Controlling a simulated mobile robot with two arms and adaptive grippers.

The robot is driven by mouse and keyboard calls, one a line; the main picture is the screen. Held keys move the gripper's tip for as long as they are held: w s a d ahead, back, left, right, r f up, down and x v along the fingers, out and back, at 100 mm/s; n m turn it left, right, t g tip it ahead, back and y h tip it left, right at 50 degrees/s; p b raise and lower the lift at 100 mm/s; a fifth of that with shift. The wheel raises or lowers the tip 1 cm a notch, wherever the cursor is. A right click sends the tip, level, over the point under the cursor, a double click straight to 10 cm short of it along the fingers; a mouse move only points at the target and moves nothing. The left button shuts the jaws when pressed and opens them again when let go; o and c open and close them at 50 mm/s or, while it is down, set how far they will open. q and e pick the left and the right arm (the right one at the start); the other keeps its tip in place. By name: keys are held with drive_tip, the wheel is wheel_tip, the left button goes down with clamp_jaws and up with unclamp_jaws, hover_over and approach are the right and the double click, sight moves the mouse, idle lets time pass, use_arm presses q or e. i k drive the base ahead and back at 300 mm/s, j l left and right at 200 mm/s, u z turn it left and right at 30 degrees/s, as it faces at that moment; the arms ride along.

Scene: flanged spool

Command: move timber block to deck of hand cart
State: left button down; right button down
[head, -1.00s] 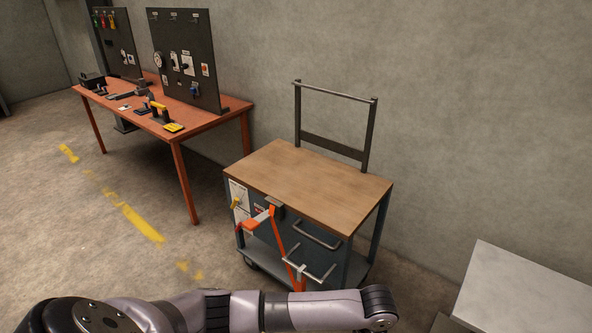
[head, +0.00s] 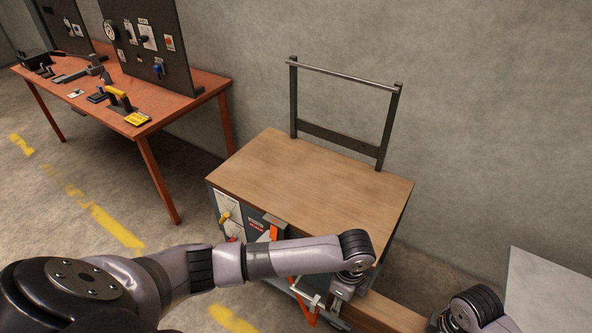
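The hand cart has a bare wooden deck (head: 310,180) and a dark upright handle frame (head: 345,133) at its back. A brown timber block (head: 388,312) shows at the bottom edge, in front of the cart's near right corner and lower in the picture than the deck. My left gripper (head: 338,297) points down at the block's left end and appears shut on it; its fingertips are partly hidden. My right gripper (head: 437,319) is at the block's right end, mostly hidden and cut off by the bottom edge, so its fingers cannot be made out.
A red-brown workbench (head: 190,92) with dark panels and small tools stands at the left. A pale grey surface (head: 550,295) is at the lower right. A concrete wall is behind the cart. Orange straps (head: 303,300) hang at the cart's front.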

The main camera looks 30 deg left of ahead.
sight(308, 194)
drive_tip(key=i+j, duration=0.2)
drive_tip(key=j, duration=0.2)
drive_tip(key=i+j, duration=0.2)
drive_tip(key=j, duration=0.2)
drive_tip(key=i+j, duration=0.2)
drive_tip(key=j, duration=0.2)
drive_tip(key=i+j, duration=0.25)
drive_tip(key=j, duration=0.15)
drive_tip(key=i+j, duration=0.2)
drive_tip(key=j, duration=0.2)
